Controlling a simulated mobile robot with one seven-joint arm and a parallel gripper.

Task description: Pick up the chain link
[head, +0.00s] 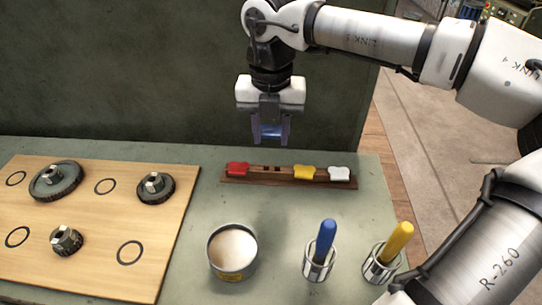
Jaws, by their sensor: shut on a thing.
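My gripper (270,138) hangs fingers-down above the back of the table, over the wooden rack. It is shut on a small blue piece, the chain link (269,131), which shows between the two fingers and is partly hidden by them. The held piece is clear of the rack and looks small, so its exact shape is hard to tell. The wooden rack (265,179) below holds a red piece (237,169) at its left, a yellow piece (304,172) and a white piece (339,174) at its right. Dark empty slots show between the red and yellow pieces.
A wooden board (100,195) with several drawn circles and three dark geared parts lies at left. In front stand a round tin (232,270), a cup with a blue handle (326,240) and a cup with a yellow handle (400,238). A dark wall rises behind the table.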

